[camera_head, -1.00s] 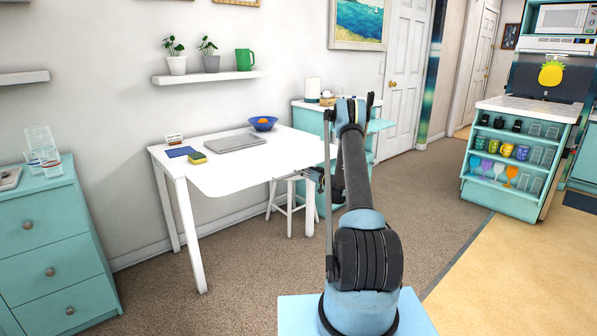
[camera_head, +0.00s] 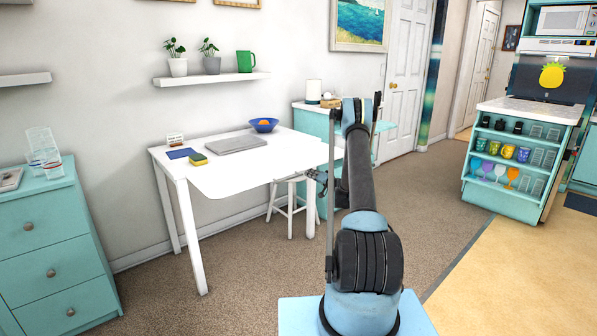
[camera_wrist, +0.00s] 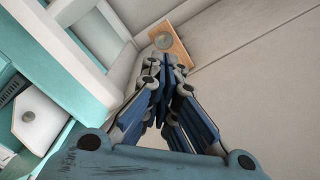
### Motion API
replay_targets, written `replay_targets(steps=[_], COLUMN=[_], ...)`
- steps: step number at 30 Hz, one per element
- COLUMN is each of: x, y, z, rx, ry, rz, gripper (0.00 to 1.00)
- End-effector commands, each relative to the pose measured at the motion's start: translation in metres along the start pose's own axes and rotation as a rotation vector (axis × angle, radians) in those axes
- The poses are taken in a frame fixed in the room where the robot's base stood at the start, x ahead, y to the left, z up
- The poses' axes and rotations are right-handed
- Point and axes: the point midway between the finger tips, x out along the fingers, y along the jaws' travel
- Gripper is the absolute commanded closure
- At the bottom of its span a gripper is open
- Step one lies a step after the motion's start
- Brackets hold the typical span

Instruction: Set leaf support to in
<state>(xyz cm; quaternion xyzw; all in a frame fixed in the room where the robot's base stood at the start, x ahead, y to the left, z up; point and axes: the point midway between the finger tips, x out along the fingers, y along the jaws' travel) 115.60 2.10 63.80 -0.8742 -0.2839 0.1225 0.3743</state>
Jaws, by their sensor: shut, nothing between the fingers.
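A white table (camera_head: 225,182) stands against the wall, its front leaf level and raised. A teal cabinet (camera_head: 310,122) with a teal side leaf (camera_head: 384,127) stands beyond it, partly behind my arm. I cannot make out a leaf support for certain. In the wrist view a small wooden piece with a round grey knob (camera_wrist: 163,41) lies just beyond my fingertips; it may be the support. My gripper (camera_wrist: 166,68) is shut and empty, pointing toward this piece; contact cannot be told. In the head view my gripper (camera_head: 317,177) is small beside the table's right end.
A white stool (camera_head: 290,208) stands under the table's right side. Teal drawers (camera_head: 50,250) stand at the left. The carpet (camera_head: 250,270) in front is clear.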

Motion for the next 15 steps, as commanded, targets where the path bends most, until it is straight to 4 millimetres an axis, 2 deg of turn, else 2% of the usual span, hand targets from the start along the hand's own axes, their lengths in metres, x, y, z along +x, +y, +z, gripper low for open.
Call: replay_targets(steps=[9,15], x=[-0.022,-0.028], y=[0.002,0.002], z=[-0.004,-0.004], rx=[0.551,0.733], ry=[0.000,0.000], rz=[-0.001,-0.001], gripper=[1.00,1.00])
